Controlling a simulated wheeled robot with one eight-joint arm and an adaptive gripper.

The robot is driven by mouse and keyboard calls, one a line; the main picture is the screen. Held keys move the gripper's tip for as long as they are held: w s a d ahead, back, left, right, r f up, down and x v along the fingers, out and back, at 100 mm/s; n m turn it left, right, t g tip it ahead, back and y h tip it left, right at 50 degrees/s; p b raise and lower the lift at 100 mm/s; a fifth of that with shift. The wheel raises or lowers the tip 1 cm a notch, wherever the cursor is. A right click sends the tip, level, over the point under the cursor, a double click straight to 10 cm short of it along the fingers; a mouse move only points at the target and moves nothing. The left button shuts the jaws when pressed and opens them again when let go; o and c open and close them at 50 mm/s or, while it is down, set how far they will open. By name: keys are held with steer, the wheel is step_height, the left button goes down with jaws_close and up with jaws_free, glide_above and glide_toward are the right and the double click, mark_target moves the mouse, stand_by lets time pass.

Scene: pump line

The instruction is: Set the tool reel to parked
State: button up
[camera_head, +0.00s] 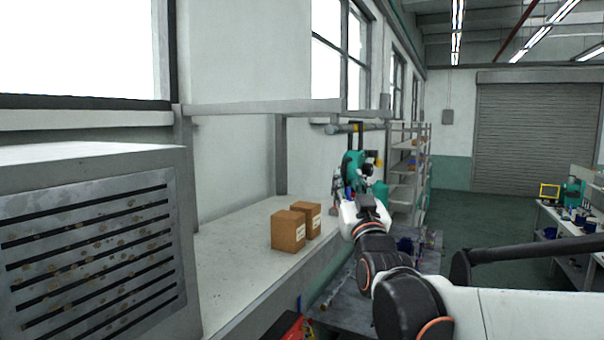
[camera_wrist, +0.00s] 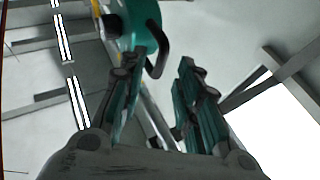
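A teal, rounded body with a dark curved handle, which looks like the tool reel (camera_wrist: 140,22), shows at the top of the wrist view. My gripper (camera_wrist: 157,65) is open, its two fingers spread apart below the reel. The dark handle hangs near the gap between the fingertips. I see nothing held, and I cannot tell whether a finger touches the handle. In the head view, teal parts (camera_head: 351,160) show just beyond my white wrist, under a horizontal bar. There my gripper and the reel overlap and are hard to separate. No readable parked marking shows.
Two brown boxes (camera_head: 288,231) stand on the pale shelf (camera_head: 232,262) left of my arm. A grey vented cabinet (camera_head: 90,245) fills the left foreground. A shelving rack (camera_head: 405,180) stands behind. The green floor (camera_head: 480,225) is open towards the roller door (camera_head: 540,135).

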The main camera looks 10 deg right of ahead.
mark_target(345, 175)
steer(key=shift+x, duration=1.6)
jaws_close()
steer(key=shift+d, duration=0.1)
steer(key=w+d+b, duration=0.1)
steer(key=w+d, duration=0.7)
steer(key=w, duration=0.4)
steer(key=w+d+b, duration=0.2)
steer(key=w+d, duration=0.7)
steer(key=w, duration=0.3)
steer(key=shift+d, duration=0.3)
